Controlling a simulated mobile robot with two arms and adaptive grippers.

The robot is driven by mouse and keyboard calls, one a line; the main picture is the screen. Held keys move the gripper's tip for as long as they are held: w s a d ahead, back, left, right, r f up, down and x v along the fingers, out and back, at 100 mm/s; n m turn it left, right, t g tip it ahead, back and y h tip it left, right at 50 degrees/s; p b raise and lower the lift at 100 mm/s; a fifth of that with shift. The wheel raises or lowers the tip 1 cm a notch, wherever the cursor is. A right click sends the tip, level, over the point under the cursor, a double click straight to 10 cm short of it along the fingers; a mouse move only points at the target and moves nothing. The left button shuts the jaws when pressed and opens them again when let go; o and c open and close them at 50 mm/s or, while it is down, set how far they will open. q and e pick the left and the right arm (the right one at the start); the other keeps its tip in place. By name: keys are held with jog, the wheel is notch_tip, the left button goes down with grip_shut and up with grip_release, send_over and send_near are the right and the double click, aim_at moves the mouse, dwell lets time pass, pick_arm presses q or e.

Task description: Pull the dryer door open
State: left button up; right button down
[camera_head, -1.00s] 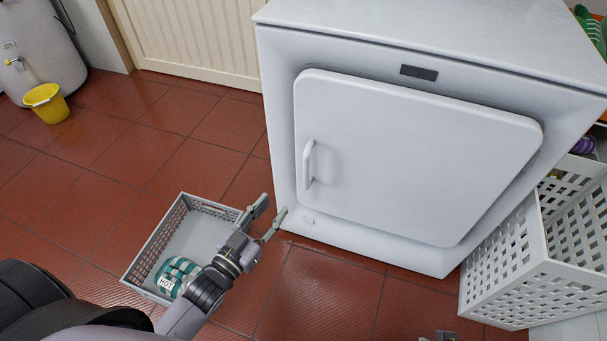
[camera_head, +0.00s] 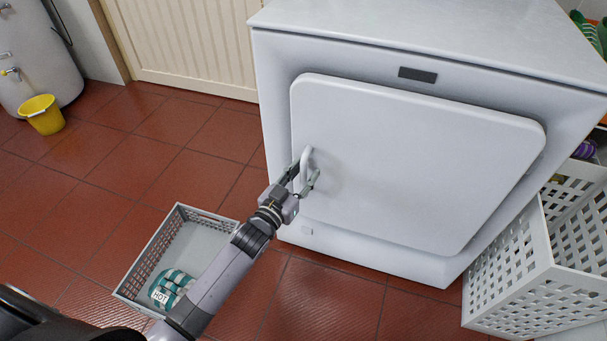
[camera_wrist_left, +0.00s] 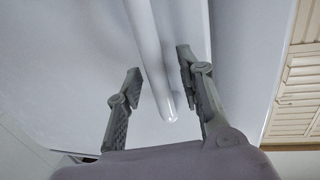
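The white dryer door (camera_head: 420,160) is shut, flush in the front of the dryer (camera_head: 400,30). Its vertical bar handle (camera_head: 306,160) is at the door's left edge. My left gripper (camera_head: 302,176) is at the handle's lower part, with its fingers on either side of it. In the left wrist view the handle (camera_wrist_left: 155,60) runs down between the two open fingers (camera_wrist_left: 160,85), with visible gaps on both sides. My right gripper is not in the head view now.
A grey basket (camera_head: 150,248) holding a teal striped item marked HOT (camera_head: 171,288) is on the tiled floor beneath my left arm. A white perforated basket (camera_head: 510,290) stands at the dryer's right. A yellow bucket (camera_head: 43,114) is far left.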

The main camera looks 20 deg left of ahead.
pick_arm(q)
jog(key=shift+c, duration=0.5)
grip_shut()
dwell(0.4)
